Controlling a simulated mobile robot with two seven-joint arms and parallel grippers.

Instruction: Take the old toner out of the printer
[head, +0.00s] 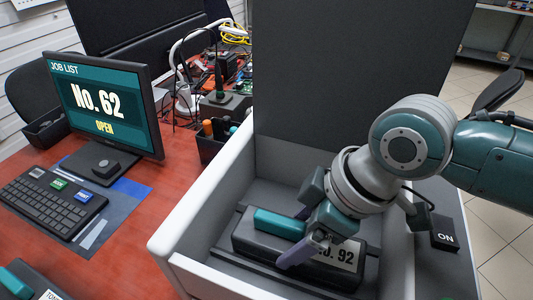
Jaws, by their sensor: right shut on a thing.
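The printer (205,200) stands open, with its dark lid (350,75) raised at the back. Inside its bay lies the old toner (245,243), a dark cartridge with a teal handle (278,223) and a white label reading "No. 92", partly covered by my gripper. My right gripper (303,232) reaches in from the right and is shut on the toner at its handle. The toner appears to sit low in the bay; whether it touches the floor of the bay cannot be told. My left gripper is not in view.
A monitor (105,108) showing "No. 62 OPEN" and a keyboard (52,203) stand on the red desk. Another dark cartridge with a teal handle (15,284) lies at the lower left. A black "ON" box (445,237) is right of the bay. Clutter fills the desk's back.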

